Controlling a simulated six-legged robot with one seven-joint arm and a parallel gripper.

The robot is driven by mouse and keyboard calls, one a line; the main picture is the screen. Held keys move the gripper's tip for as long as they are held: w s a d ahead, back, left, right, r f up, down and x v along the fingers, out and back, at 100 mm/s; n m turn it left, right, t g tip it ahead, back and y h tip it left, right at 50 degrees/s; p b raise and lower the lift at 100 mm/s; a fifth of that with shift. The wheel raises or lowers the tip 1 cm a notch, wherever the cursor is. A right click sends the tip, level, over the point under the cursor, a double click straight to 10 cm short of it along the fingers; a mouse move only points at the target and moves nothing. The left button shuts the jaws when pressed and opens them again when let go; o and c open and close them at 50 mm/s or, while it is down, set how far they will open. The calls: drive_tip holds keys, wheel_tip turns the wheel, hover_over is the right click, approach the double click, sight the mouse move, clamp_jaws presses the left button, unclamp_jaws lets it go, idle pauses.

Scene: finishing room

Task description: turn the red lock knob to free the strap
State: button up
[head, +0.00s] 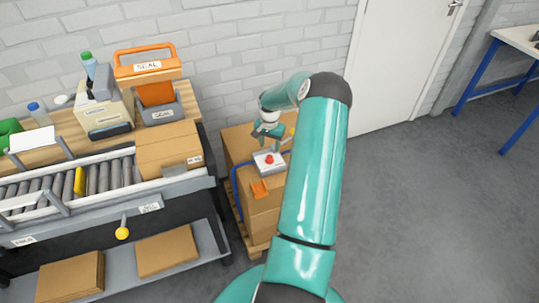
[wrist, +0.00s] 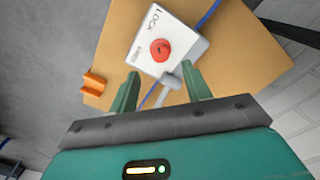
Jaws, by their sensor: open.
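The red lock knob (head: 269,159) sits on a pale lock box on top of a cardboard carton (head: 233,140). In the wrist view the red knob (wrist: 160,50) is on a white plate (wrist: 148,38) marked LOCK. The blue strap (head: 237,192) runs over the carton and down its side; a piece of the strap (wrist: 208,14) also shows beside the box in the wrist view. My gripper (wrist: 158,84) is open and empty, with its fingertips apart and short of the knob in the picture. In the head view my gripper (head: 268,133) is just behind the lock box.
An orange corner piece (head: 260,189) is at the carton's front edge. The carton stands on a wooden pallet (head: 240,232). A roller conveyor (head: 60,190) with a bench behind it is at left. Grey floor at right is open.

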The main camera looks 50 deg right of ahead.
sight(269, 156)
wheel_tip(269, 156, down, 6)
drive_tip(key=shift+f, duration=0.2)
drive_tip(key=c, duration=1)
